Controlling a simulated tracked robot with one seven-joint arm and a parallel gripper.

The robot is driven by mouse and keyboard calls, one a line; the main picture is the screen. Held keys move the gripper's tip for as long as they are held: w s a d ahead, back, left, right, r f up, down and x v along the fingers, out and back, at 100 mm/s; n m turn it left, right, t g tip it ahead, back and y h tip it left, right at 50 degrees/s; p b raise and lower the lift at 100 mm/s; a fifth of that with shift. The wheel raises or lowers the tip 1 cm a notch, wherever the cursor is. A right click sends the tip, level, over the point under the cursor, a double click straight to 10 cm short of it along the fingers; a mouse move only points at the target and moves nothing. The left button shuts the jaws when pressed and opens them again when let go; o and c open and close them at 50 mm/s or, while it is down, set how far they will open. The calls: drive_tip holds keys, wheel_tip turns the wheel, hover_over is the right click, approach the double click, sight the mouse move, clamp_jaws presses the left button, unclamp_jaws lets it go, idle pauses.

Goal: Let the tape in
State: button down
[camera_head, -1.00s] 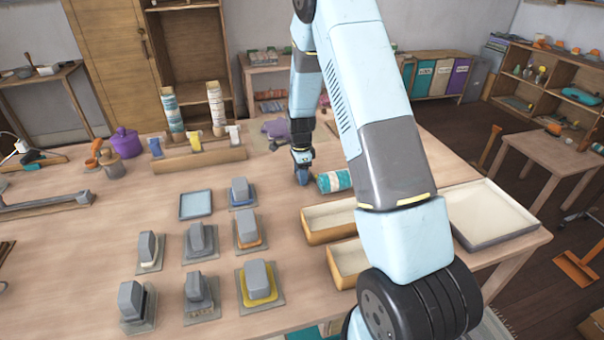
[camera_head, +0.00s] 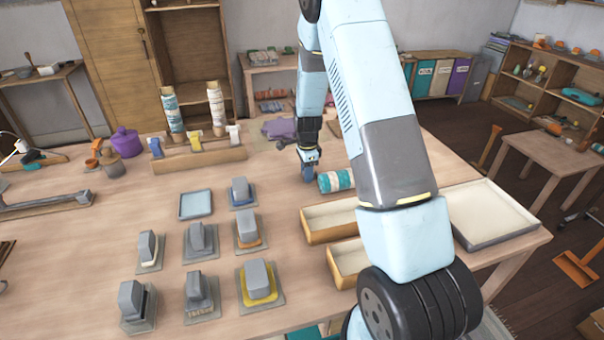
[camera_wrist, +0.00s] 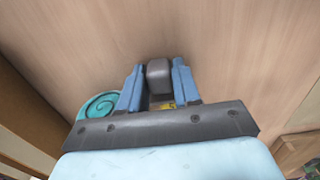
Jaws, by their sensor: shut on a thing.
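My gripper (camera_head: 308,178) is low over the table, just left of a teal patterned roll (camera_head: 336,181). In the wrist view my gripper (camera_wrist: 157,88) has its two blue fingers around a dark grey, rounded block (camera_wrist: 159,74) with a small yellow patch near its base. The fingers are shut on this block; I cannot tell for sure that it is the tape. In the head view the block is hidden by the gripper or too small to see. The spiral end of the teal roll (camera_wrist: 100,105) shows left of the fingers, apart from them.
Two cream-lined wooden trays (camera_head: 305,227) and a larger shallow tray (camera_head: 520,238) are at the right. Several grey blocks on rug samples (camera_head: 262,300) stand at front centre. A pale blue square tray (camera_head: 196,204) is behind them. A wooden rail (camera_head: 200,160) stands farther back.

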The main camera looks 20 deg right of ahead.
drive_tip(key=d, duration=1.2)
drive_tip(key=shift+w+d+r, duration=0.1)
drive_tip(key=shift+w+d, duration=0.05)
drive_tip(key=c, duration=0.9)
unclamp_jaws()
wheel_tip(320, 180, up, 14)
drive_tip(key=shift+f, duration=0.2)
